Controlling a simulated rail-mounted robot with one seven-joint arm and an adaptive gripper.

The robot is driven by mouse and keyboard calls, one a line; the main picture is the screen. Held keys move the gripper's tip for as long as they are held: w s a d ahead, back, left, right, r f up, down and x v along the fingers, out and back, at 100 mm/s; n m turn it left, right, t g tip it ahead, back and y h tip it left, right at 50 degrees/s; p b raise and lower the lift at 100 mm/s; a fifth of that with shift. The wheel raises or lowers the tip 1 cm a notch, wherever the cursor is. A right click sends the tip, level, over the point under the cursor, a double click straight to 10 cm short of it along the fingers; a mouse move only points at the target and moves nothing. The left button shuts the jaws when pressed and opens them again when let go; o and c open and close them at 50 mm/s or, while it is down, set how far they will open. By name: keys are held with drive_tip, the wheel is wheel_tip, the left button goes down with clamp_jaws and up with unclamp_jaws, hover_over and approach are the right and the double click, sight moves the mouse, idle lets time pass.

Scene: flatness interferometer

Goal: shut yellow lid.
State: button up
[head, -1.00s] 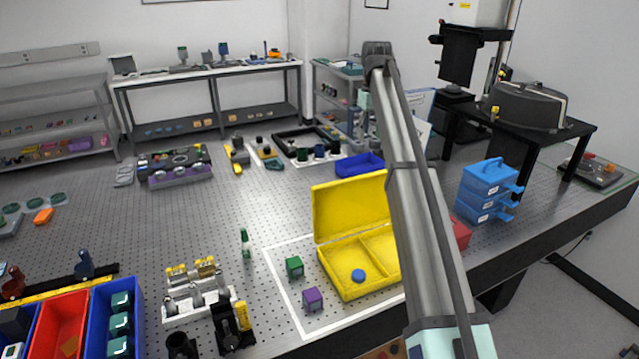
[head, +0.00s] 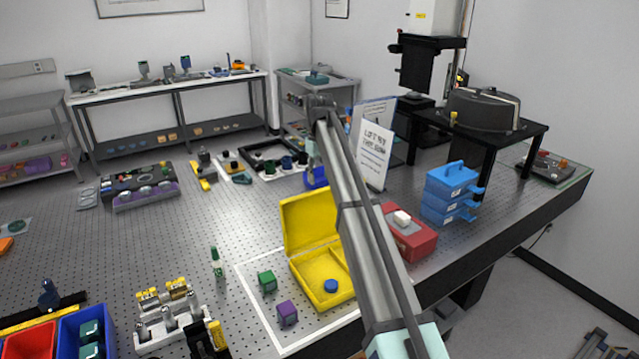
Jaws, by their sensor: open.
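The yellow lid (head: 306,222) stands raised, tilted slightly back, at the rear edge of its yellow box (head: 321,305). The box is open at the top, with a divider inside. A blue round piece (head: 330,286) lies in the box's left compartment. My arm crosses in front of the right side of the box and lid and hides part of them. My gripper cannot be made out; the far end of the arm is hidden behind the links.
A green cube (head: 267,281) and a purple cube (head: 287,313) sit just left of the box, inside a white outline. A red box (head: 412,244) with a white top piece stands to the right. Blue stacked drawers (head: 450,195) stand further right. A green-capped bottle (head: 217,262) stands to the left.

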drive_tip(key=shift+f+p, duration=0.5)
drive_tip(key=shift+f, duration=1.75)
clamp_jaws()
